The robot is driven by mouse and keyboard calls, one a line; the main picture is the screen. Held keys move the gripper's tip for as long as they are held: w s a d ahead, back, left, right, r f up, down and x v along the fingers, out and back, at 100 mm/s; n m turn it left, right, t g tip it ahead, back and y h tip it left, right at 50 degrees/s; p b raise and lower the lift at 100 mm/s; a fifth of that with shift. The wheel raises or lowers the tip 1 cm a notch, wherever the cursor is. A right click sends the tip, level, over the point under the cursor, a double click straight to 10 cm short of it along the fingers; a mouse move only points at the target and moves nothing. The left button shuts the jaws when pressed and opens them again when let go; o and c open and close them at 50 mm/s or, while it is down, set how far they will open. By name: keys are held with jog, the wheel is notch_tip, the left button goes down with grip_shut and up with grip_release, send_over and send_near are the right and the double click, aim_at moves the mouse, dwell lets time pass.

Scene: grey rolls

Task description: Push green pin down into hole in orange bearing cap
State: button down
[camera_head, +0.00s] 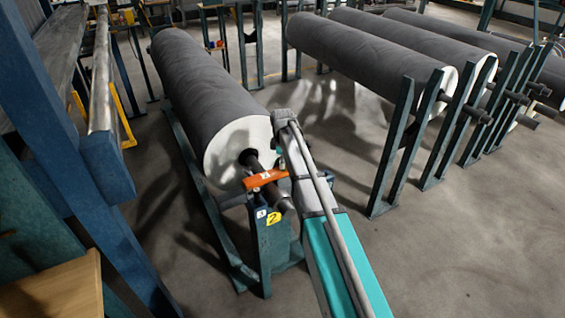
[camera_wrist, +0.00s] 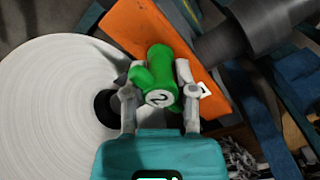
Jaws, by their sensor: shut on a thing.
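The orange bearing cap (camera_head: 265,178) lies across the top of a blue stand, over the dark shaft of the nearest roll. It also shows in the wrist view (camera_wrist: 140,27), running diagonally. The green pin (camera_wrist: 158,72), marked with a 2, is between the fingers of my gripper (camera_wrist: 157,75), which is shut on it. The pin is in front of the orange cap in the wrist view. The hole and the pin's lower end are hidden, so I cannot tell how far in it sits. In the head view my arm hides the gripper and pin.
The nearest grey roll (camera_head: 205,90) has a white end face beside the cap. The blue stand (camera_head: 272,240) carries a yellow 2 label. More rolls (camera_head: 375,50) rest on blue posts at the right. A blue rack (camera_head: 85,150) stands at the left. Floor at right front is clear.

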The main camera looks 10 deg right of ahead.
jog(key=shift+c, duration=1.7)
grip_release()
jog(key=shift+r, duration=0.2)
notch_tip(320, 180, up, 13)
jog(key=p, duration=1.3)
jog(key=shift+f, duration=0.15)
jog(key=s+r+m+p, duration=0.3)
jog(key=s+m, duration=0.4)
jog(key=s, duration=0.7)
jog(key=s+r+m+p, duration=0.4)
jog(key=s+m, duration=0.3)
jog(key=s, duration=0.8)
jog(key=shift+r, duration=0.25)
